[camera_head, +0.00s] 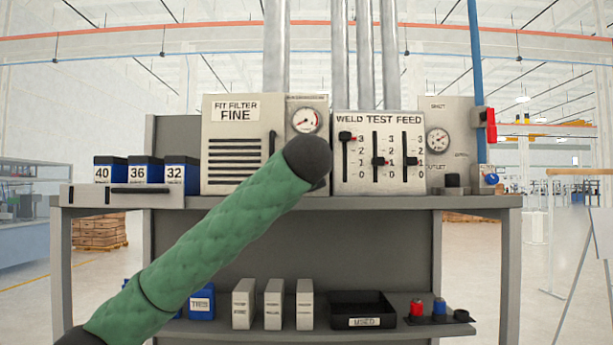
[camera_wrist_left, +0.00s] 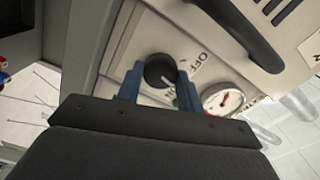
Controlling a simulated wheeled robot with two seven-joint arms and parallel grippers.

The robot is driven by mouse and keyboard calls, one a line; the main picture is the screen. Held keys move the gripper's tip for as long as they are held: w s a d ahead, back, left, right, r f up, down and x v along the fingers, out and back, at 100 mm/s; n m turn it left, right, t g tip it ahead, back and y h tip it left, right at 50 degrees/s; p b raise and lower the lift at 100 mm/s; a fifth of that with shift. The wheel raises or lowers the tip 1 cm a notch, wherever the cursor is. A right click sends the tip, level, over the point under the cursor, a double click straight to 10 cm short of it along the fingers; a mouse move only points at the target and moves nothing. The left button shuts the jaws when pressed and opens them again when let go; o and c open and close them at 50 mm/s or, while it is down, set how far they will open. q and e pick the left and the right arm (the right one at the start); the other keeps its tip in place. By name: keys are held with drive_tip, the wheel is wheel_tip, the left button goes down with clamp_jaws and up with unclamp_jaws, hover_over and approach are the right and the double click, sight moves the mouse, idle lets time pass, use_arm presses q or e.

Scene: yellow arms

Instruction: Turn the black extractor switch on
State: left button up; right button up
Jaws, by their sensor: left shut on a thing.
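The black extractor switch (camera_wrist_left: 160,70) is a round knob on a pale panel in the left wrist view. An OFF label and a partly covered ON label are beside it. My left gripper (camera_wrist_left: 158,80) has its blue fingers on opposite sides of the knob, shut on it. I cannot tell which label the knob points to. In the head view my green-sleeved left arm reaches up to the filter cabinet (camera_head: 221,130); its dark end covers the switch and the gripper. My right gripper is not in view.
A round gauge (camera_wrist_left: 223,99) is close beside the fingers, and a dark handle (camera_wrist_left: 240,35) sticks out nearby. The weld test feed panel (camera_head: 378,180) with several sliders stands to the right. Blue filter boxes (camera_head: 146,172) are on the bench at left.

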use_arm(q)
drive_tip(key=shift+f+m+b, duration=0.2)
drive_tip(key=shift+m+b, duration=0.75)
drive_tip(key=shift+m, duration=2.35)
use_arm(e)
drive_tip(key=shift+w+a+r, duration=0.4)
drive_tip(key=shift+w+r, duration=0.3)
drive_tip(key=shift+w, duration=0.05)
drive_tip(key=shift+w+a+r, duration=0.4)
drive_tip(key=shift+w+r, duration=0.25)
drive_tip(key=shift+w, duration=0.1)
use_arm(q)
drive_tip(key=shift+d, duration=0.1)
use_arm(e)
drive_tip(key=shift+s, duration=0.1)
use_arm(q)
drive_tip(key=o, duration=0.9)
drive_tip(key=shift+c, duration=0.2)
drive_tip(key=shift+o, duration=0.7)
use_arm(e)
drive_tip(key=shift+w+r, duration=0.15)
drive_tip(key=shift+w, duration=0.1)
use_arm(q)
drive_tip(key=shift+s, duration=0.15)
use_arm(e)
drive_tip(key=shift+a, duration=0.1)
